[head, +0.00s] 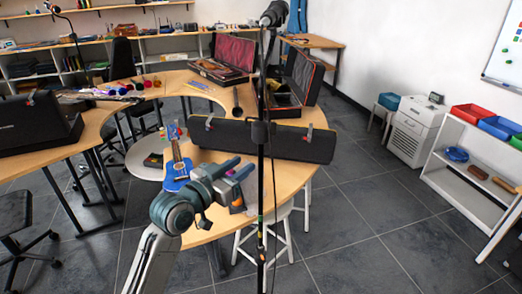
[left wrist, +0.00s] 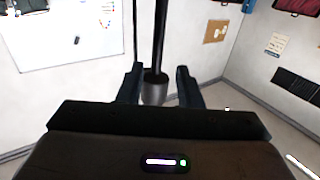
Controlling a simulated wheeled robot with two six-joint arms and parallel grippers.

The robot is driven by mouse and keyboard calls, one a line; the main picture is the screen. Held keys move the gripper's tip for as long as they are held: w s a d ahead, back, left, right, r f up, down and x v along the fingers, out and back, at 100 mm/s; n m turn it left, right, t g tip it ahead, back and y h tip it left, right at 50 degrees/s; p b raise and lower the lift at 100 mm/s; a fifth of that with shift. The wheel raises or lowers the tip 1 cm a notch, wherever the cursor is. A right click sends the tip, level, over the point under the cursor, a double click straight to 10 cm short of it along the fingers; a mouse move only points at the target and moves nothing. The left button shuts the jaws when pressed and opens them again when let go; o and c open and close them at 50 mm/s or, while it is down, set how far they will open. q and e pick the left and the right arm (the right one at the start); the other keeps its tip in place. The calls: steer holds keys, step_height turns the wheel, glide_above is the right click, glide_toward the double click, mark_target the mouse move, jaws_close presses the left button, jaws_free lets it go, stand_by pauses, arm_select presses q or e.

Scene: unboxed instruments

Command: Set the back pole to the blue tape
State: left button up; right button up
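A tall black pole (head: 261,190) stands upright in front of the table, with a black microphone-like head (head: 274,13) at its top. Small coloured marks show low on the pole; I cannot make out a blue tape for sure. My left gripper (head: 238,170) is just left of the pole in the head view, its fingers open. In the left wrist view a dark pole (left wrist: 160,40) with a grey collar (left wrist: 154,90) shows between the open fingers (left wrist: 158,88), with gaps on both sides. A thinner dark line stands to its left. My right gripper is not in view.
Open cases (head: 295,85) stand farther back. White stools (head: 282,235) are close below. A white shelf (head: 465,180) stands right; floor between is clear.

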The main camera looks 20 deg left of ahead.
mark_target(259, 154)
arm_select(q)
steer(key=p+x, duration=0.1)
steer(key=x, duration=0.2)
steer(key=p+x, duration=0.1)
steer(key=x, duration=0.2)
steer(key=shift+w+d+r, duration=0.2)
steer(key=shift+d, duration=0.1)
steer(key=shift+w+d+f, duration=0.2)
steer(key=shift+w, duration=0.5)
steer(key=shift+c, duration=0.2)
jaws_close()
